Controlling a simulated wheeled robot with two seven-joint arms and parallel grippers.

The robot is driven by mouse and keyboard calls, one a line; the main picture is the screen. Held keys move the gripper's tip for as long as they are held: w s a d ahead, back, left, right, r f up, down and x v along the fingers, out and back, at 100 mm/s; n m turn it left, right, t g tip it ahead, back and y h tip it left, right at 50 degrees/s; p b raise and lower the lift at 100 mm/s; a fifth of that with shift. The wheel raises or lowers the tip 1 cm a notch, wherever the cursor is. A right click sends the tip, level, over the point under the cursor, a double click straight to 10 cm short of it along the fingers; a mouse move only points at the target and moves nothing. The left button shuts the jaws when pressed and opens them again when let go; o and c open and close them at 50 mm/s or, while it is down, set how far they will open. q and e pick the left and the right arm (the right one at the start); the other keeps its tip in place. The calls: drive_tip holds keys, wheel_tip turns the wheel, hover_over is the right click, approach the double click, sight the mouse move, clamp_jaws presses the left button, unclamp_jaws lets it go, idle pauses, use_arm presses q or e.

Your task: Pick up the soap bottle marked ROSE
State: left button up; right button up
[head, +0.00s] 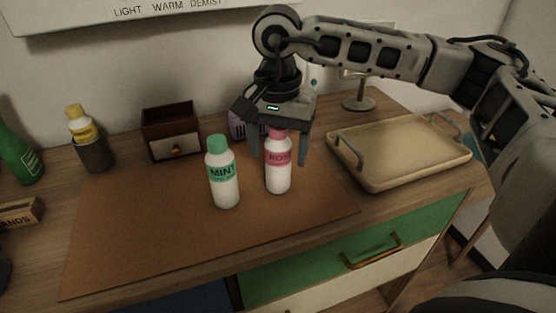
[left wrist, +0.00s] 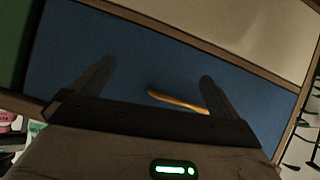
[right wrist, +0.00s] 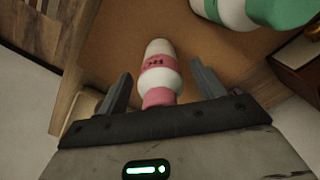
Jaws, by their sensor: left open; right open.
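The ROSE bottle (head: 278,177), white with a pink label and pink cap, stands upright on the brown mat. The MINT bottle (head: 225,183), white with a green label and cap, stands just left of it. My right gripper (head: 278,163) is open above the ROSE bottle, its fingers pointing down on either side of the cap and label. In the right wrist view the ROSE bottle (right wrist: 160,76) shows between the spread fingers, with gaps on both sides. My left gripper (left wrist: 156,73) is open and empty, facing a blue drawer front (left wrist: 160,45) with a brass handle.
A tan tray (head: 400,155) with grey handles lies right of the bottles. A small brown drawer box (head: 170,132), a cup (head: 94,154) holding a yellow-capped bottle and a green bottle (head: 18,155) stand at left. A purple object (head: 236,125) is partly hidden behind. The mat's front left is clear.

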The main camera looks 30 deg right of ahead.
drive_tip(key=shift+c, duration=0.3)
drive_tip(key=c, duration=1.1)
drive_tip(key=shift+r, duration=0.15)
